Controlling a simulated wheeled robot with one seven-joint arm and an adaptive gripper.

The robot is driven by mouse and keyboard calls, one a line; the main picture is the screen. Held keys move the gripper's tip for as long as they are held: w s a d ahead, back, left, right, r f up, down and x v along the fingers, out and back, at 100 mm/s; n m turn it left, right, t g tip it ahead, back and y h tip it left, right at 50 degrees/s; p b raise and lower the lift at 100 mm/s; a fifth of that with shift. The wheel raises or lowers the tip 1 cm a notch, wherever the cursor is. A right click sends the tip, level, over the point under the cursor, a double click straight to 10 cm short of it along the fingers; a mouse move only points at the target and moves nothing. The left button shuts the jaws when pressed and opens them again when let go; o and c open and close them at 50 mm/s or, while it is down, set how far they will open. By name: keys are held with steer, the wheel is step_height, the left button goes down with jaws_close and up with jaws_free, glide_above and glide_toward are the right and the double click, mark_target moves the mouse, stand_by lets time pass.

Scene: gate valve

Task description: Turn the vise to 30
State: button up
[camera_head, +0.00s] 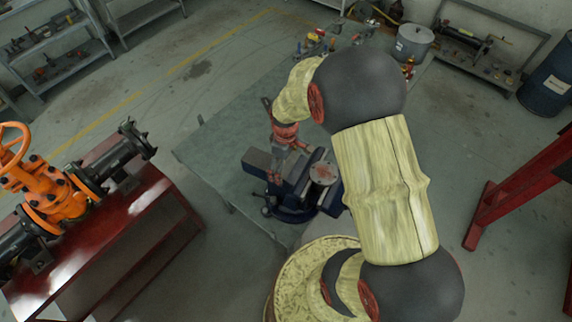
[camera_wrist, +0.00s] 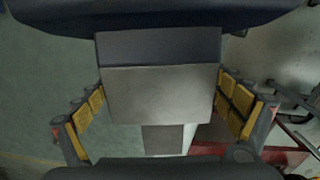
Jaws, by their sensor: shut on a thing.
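The vise (camera_head: 322,173) is blue with grey metal parts and is mounted on the workbench in the middle of the head view. My gripper (camera_head: 282,162) reaches down onto its left part. In the wrist view, a grey block of the vise (camera_wrist: 160,95) fills the middle. The yellow-padded fingers of my gripper (camera_wrist: 163,125) stand on its left and right sides, shut on it. My gripper hides part of the vise in the head view. I cannot read any angle mark.
The green-grey workbench (camera_head: 222,150) has bare room left of the vise, with small fittings (camera_head: 316,42) at its far end. An orange gate valve (camera_head: 55,192) on a red stand (camera_head: 130,235) is at left. A red frame (camera_head: 520,190) stands at right.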

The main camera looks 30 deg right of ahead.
steer(key=shift+s+a+n, duration=0.2)
steer(key=shift+n, duration=0.6)
steer(key=shift+s+a+n, duration=0.2)
steer(key=shift+n, duration=0.6)
steer(key=shift+a+n, duration=0.1)
steer(key=shift+n, duration=0.2)
steer(key=o, duration=1.4)
step_height(320, 180, up, 12)
